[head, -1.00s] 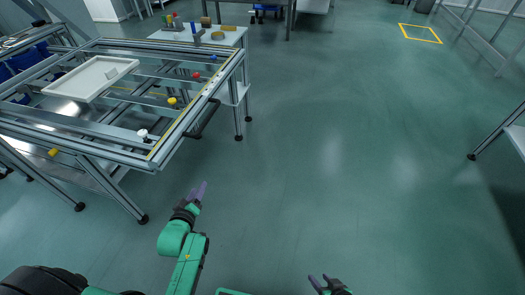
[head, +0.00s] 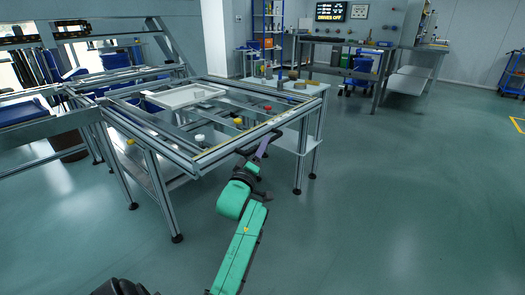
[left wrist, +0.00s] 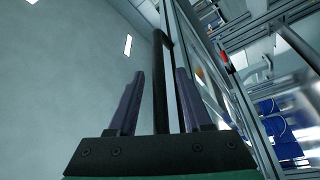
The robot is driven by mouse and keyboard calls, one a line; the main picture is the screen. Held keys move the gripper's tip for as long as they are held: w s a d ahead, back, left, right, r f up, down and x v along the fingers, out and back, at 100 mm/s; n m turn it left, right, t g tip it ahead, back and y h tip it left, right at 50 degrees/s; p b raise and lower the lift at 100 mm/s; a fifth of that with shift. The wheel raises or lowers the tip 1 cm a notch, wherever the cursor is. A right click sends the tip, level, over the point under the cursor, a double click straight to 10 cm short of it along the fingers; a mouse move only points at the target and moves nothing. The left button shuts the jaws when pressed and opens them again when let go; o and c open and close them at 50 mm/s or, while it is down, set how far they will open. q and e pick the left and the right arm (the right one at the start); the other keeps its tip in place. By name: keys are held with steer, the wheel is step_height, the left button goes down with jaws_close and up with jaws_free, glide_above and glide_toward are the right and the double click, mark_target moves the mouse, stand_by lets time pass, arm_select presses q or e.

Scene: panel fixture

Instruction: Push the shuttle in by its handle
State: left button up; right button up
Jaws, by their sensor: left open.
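The shuttle's black bar handle (head: 272,137) is on the near right side of the aluminium panel fixture (head: 228,154). My left gripper (head: 262,146) is at this handle, its purple fingers partly overlapping it in the head view. In the left wrist view, the two fingers (left wrist: 158,85) are open and apart, and the black handle (left wrist: 161,60) runs lengthwise between them in the picture. I cannot tell whether either finger touches it. The shuttle's body cannot be told clearly from the rest of the frame. My right gripper is out of view.
A white tray (head: 172,100) and small white, yellow and red knobs (head: 267,108) are on the fixture. A small table with parts (head: 300,86) stands behind. Workbenches (head: 345,68) line the back.

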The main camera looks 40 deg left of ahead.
arm_select(q)
steer(key=shift+w+a+r, duration=0.1)
steer(key=shift+w+a, duration=0.1)
steer(key=shift+w, duration=0.3)
jaws_close()
stand_by(1.1)
